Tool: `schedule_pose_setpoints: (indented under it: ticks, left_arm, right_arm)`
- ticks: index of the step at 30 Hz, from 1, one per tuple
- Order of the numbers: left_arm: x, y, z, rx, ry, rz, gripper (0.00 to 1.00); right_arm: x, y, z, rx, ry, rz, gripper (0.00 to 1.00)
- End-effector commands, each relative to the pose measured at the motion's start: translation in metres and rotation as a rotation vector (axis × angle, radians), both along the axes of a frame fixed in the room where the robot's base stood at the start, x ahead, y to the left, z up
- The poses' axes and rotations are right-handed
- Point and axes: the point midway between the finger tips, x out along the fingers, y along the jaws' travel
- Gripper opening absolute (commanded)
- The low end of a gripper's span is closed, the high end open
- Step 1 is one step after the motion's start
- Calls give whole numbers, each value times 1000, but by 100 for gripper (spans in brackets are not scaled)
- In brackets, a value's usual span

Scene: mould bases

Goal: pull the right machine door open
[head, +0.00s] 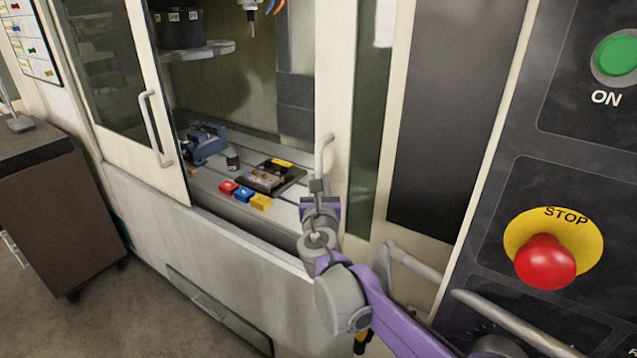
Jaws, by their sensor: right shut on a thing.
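The right machine door (334,70) has a cream frame and a dark window strip, and stands upright at the middle of the head view. Its pale bar handle (325,148) is on the door's left edge. My right gripper (319,190) is shut on the lower part of this handle; the wrist hides the handle's lower end. The left machine door (138,60), with its own handle (151,128), stands to the left. A wide gap between the doors shows the machine's inside. My left gripper is not in view.
A control panel with a red stop button (545,262) is close at right. A dark cabinet (55,205) stands at left.

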Motion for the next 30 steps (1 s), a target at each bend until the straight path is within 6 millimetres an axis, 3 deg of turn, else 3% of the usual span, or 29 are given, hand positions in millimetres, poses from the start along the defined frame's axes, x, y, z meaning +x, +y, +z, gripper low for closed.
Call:
schedule_pose_setpoints:
  ticks: [1,2,6,17,30]
  left_arm:
    - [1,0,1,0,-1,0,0]
    - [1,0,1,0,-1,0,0]
    - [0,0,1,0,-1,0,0]
    - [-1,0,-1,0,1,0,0]
    - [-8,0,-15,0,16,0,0]
  right_arm:
    - [2,-4,3,-3,-4,-10,0]
    - [2,-4,3,-3,-4,-10,28]
    - [1,-3,2,-2,-3,-7,52]
    - [-5,0,0,-1,0,-1,52]
    - [-83,2,-1,-1,1,-2,52]
